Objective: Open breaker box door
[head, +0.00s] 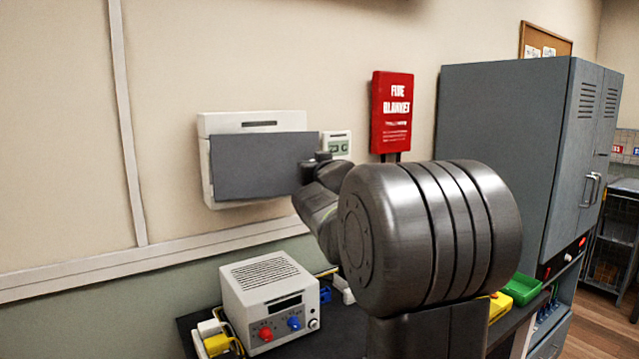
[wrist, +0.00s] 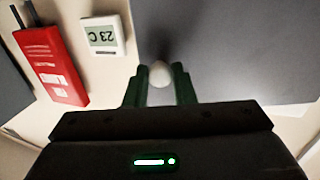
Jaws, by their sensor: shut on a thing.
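The breaker box (head: 205,124) is a white case on the wall in the head view. Its grey door (head: 260,165) covers most of the front, and its right edge reaches a little past the case, so it looks slightly ajar. In the wrist view the door (wrist: 240,50) fills the upper right. My gripper (wrist: 160,85) has its two dark fingers on either side of a pale round knob (wrist: 160,73) at the door's edge and is shut on it. In the head view my gripper (head: 316,160) is at the door's right edge, partly hidden by my arm.
A thermostat reading 23 C (head: 337,145) and a red fire blanket case (head: 391,112) hang just right of the box. A white power supply (head: 270,290) stands on the bench below. A tall grey cabinet (head: 500,150) stands at right. The wall left of the box is clear.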

